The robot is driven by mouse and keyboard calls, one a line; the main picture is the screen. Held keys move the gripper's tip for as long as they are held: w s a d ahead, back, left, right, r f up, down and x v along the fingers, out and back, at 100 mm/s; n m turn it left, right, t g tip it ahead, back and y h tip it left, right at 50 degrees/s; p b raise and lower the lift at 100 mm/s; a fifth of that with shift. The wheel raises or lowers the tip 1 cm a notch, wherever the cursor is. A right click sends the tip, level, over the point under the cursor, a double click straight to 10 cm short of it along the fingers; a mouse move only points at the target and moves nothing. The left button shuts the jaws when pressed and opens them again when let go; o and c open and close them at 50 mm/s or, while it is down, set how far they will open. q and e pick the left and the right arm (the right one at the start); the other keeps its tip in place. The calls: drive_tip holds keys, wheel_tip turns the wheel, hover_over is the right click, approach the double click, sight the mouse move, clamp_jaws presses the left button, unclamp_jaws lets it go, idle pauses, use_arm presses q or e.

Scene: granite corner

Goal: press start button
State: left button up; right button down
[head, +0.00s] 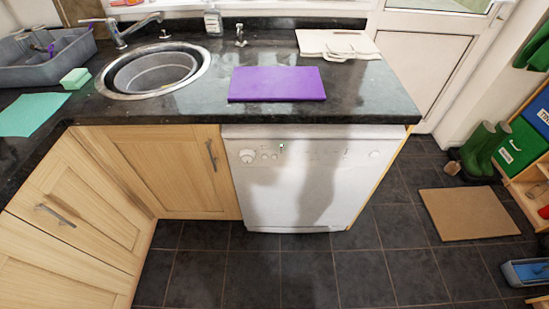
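A white dishwasher (350,185) stands under the dark counter with its door shut. Its control panel runs along the top of the front. A round knob (247,156) is at the panel's left, with small round buttons (269,155) beside it. A small green spot (282,147) shows near these buttons. Another small round control (375,154) is at the panel's right. The markings are too small to read, so I cannot tell which one is the start button. A dark shadow falls on the dishwasher's front. Neither of my grippers is in view.
The granite counter (200,106) overhangs the dishwasher, with a purple board (277,84) on top. Wooden cupboards (165,170) adjoin on the left. The tiled floor in front is clear. A brown mat (468,214), green boots (483,148) and a blue tray (527,272) lie right.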

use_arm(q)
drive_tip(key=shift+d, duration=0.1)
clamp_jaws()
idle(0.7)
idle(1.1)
